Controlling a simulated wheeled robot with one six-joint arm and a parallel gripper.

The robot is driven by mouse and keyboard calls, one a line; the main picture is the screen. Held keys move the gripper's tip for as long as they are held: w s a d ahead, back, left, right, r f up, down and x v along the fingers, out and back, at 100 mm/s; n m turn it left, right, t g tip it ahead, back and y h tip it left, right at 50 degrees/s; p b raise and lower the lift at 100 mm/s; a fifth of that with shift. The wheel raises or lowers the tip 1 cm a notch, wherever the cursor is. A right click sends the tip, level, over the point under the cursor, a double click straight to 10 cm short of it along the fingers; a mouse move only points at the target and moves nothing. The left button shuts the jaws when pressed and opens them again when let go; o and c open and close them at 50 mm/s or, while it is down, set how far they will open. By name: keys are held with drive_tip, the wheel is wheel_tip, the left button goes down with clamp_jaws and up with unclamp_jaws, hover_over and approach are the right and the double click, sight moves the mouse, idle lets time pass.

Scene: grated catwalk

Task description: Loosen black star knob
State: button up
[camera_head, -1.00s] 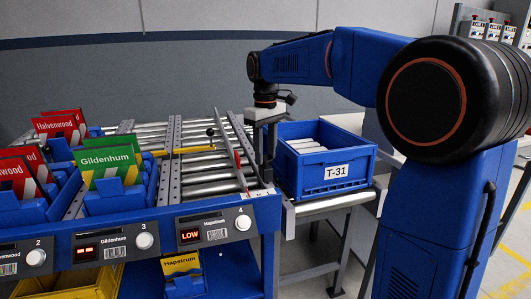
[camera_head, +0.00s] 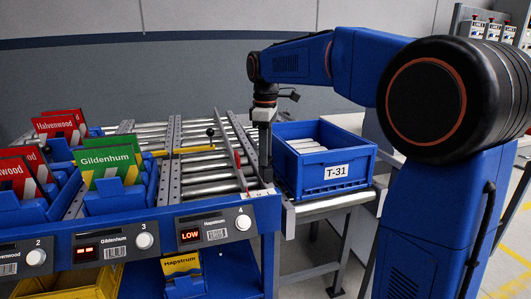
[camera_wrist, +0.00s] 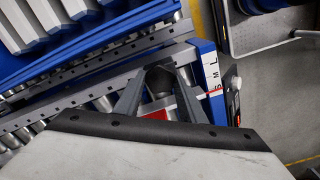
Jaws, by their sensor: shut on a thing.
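The black star knob (camera_wrist: 158,77) shows in the wrist view as a dark round shape between the two finger ends, beside the white S M L scale (camera_wrist: 211,75). My gripper (camera_wrist: 160,85) is shut on it, with one finger on each side. In the head view my gripper (camera_head: 265,175) points down at the front right end of the roller lane. There the knob is hidden behind the fingers. A red strip (camera_wrist: 155,114) lies below the knob in the wrist view, partly covered by my gripper.
A blue crate (camera_head: 288,178) marked T-31 stands close to the right of my gripper. Blue bins with red and green cards (camera_head: 108,162) stand further left.

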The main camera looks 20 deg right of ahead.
idle(0.3)
drive_tip(key=o, duration=1)
drive_tip(key=shift+o, duration=0.2)
wheel_tip(320, 180, up, 17)
drive_tip(key=shift+r, duration=0.2)
drive_tip(key=s+d+f+m+t, duration=0.2)
drive_tip(key=s+f+m, duration=0.4)
drive_tip(key=s+f, duration=1)
drive_tip(key=s+d+f+m+t, duration=0.2)
drive_tip(key=s+d+f+m, duration=0.2)
drive_tip(key=s+f, duration=1.2)
drive_tip(key=shift+s+f+m+t, duration=0.15)
drive_tip(key=shift+s+m+t, duration=0.4)
drive_tip(key=shift+m, duration=0.55)
